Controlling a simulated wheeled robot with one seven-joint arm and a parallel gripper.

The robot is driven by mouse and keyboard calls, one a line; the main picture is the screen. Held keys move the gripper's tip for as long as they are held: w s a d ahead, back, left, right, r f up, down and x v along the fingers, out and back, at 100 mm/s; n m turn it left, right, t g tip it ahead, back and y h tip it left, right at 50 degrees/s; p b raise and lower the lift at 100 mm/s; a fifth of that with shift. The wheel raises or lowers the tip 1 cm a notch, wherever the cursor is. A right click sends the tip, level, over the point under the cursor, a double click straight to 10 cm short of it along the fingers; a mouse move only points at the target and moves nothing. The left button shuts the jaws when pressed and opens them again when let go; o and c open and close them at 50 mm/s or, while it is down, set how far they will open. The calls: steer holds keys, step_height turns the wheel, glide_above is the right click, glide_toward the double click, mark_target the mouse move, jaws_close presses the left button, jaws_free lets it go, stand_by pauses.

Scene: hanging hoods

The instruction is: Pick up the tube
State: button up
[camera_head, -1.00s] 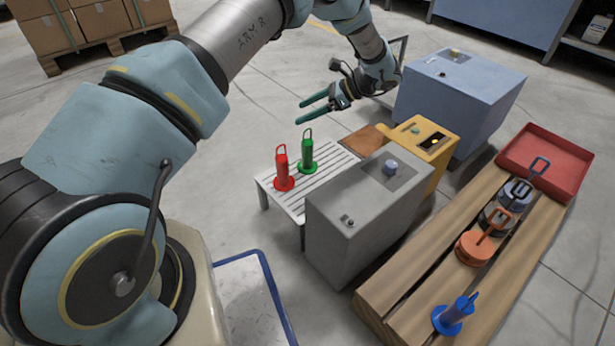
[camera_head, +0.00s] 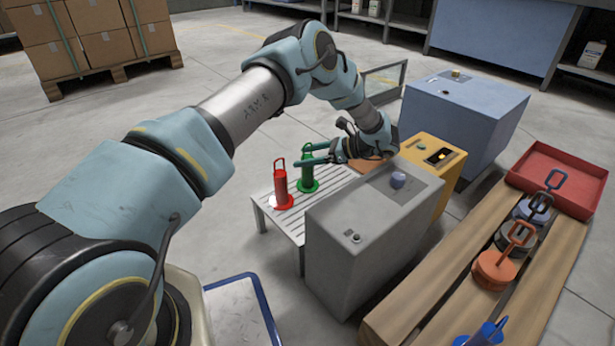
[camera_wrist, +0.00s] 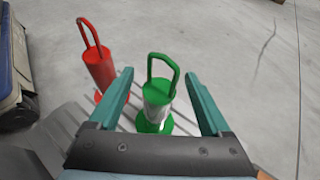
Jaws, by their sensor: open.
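A green tube (camera_head: 307,178) with a loop handle and a round base stands upright on a white slatted bench (camera_head: 276,225). A red tube (camera_head: 281,188) of the same kind stands to its left. My gripper (camera_head: 305,155) is open at the green tube's upper part. In the wrist view the green tube (camera_wrist: 158,95) shows between the two teal fingers of my gripper (camera_wrist: 159,76), with no clear contact. The red tube (camera_wrist: 98,65) there is outside the left finger. Part of the green tube is hidden by a finger in the head view.
A grey cabinet (camera_head: 352,270) stands right beside the bench, with a yellow box (camera_head: 445,175) and a blue cabinet (camera_head: 470,125) behind. A wooden platform (camera_head: 425,305) at right holds several handled pieces and a red tray (camera_head: 575,200). Floor left of the bench is clear.

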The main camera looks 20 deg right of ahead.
mark_target(302, 156)
steer(key=shift+b+x, duration=0.65)
steer(key=shift+x, duration=1.2)
jaws_close()
